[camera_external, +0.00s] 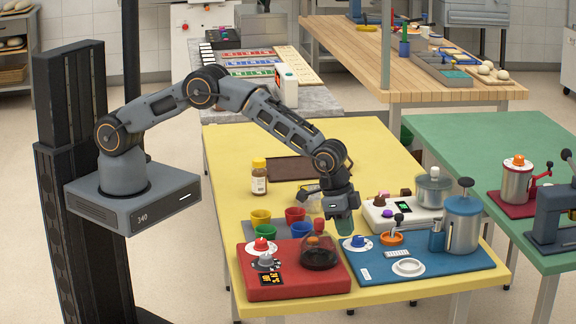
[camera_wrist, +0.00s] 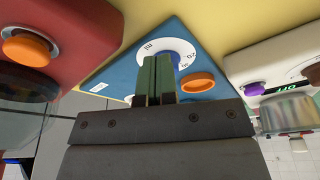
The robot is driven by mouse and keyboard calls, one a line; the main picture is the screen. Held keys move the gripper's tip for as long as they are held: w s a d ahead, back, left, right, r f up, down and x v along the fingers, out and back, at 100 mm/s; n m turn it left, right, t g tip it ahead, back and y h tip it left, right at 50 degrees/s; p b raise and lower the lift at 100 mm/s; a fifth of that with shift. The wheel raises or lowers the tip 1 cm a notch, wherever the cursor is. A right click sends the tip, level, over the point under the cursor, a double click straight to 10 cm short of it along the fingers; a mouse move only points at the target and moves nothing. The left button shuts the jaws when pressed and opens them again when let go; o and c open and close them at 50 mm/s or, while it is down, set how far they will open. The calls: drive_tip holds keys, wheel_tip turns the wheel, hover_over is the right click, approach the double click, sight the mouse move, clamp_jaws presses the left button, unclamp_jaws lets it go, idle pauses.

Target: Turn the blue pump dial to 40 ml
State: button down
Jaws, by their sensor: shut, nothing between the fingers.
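The blue pump dial (camera_external: 358,240) sits on a white scale disc at the left end of the blue board (camera_external: 446,272). In the wrist view the dial (camera_wrist: 173,57) lies just beyond my fingertips and is partly hidden by them. The white scale disc (camera_wrist: 150,47) carries small markings, too small to read surely, and no pointer shows clearly. My gripper (camera_external: 344,230) points down just left of the dial; its green fingers (camera_wrist: 155,68) are shut and empty. I cannot tell whether they touch the dial.
An orange ring (camera_external: 392,238) stands right beside the dial. A red board (camera_external: 290,286) with a dark glass bowl (camera_external: 319,256) is close on the left. A white scale unit (camera_external: 404,220) with a purple knob lies behind. Coloured cups (camera_external: 296,214) stand behind left.

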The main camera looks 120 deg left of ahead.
drive_tip(key=shift+s+f+b, duration=0.15)
drive_tip(key=shift+f+b, duration=0.15)
drive_tip(key=shift+f, duration=0.35)
drive_tip(key=shift+f, duration=0.25)
drive_tip(key=shift+s+a+b, duration=0.15)
drive_tip(key=shift+a+b, duration=0.1)
drive_tip(key=shift+b, duration=0.75)
drive_tip(key=shift+a, duration=0.25)
drive_tip(key=shift+s+d+b, duration=0.1)
drive_tip(key=shift+s+b, duration=0.25)
drive_tip(key=shift+b, duration=0.1)
idle(0.4)
drive_tip(key=shift+w+r, duration=0.15)
drive_tip(key=shift+r, duration=0.15)
wheel_tip(320, 180, up, 6)
drive_tip(key=p, duration=0.3)
